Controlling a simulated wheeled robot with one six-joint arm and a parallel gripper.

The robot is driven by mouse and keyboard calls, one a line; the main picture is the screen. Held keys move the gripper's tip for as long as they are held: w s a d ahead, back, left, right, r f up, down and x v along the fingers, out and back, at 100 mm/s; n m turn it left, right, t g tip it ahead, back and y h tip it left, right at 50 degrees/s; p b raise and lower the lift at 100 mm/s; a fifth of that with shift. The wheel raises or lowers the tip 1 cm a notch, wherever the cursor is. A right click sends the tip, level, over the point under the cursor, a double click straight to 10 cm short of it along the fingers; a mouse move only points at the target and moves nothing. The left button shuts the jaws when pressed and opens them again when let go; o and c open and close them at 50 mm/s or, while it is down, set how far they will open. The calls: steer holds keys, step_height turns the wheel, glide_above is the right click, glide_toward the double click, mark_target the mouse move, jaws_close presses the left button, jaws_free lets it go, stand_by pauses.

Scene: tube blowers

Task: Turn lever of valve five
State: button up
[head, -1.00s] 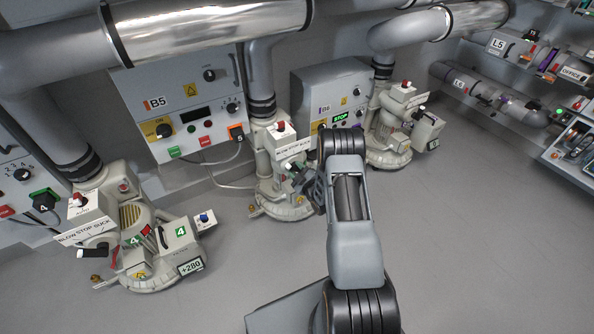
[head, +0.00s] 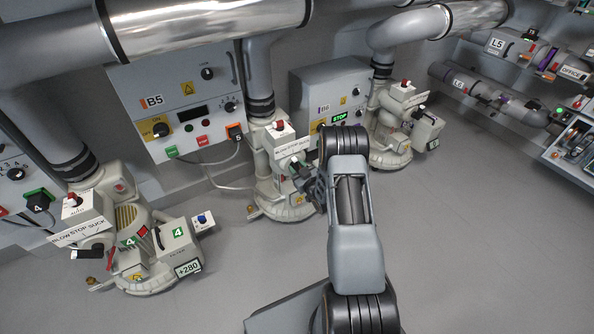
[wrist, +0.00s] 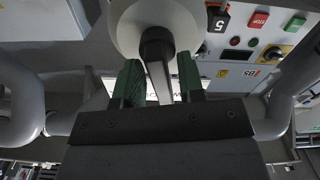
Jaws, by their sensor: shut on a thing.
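Blower unit five (head: 272,188), with a white box and red knob (head: 280,126) on top, stands below panel B5 (head: 182,98) in the head view. My gripper (head: 310,188) is at the right side of this unit, partly hidden by my own arm. In the wrist view, the green fingers of my gripper (wrist: 160,82) are on either side of a black lever (wrist: 156,45). The lever comes out of a pale round hub (wrist: 150,14). The gripper is shut on the lever.
Blower unit four (head: 150,250), with its BLOW STOP SUCK sign (head: 78,231), stands at the left. Grey hoses and pipes (head: 205,30) run overhead. The floor at the right front is clear.

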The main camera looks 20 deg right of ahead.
steer(key=shift+d+m, duration=0.15)
steer(key=shift+m, duration=0.95)
steer(key=o, duration=0.6)
steer(key=shift+d, duration=0.1)
steer(key=s+p, duration=0.1)
steer(key=s, duration=0.3)
steer(key=s+d+p, duration=0.1)
steer(key=s, duration=0.8)
steer(key=shift+s+d+p, duration=0.25)
steer(key=shift+s+p, duration=0.1)
steer(key=shift+p, duration=0.05)
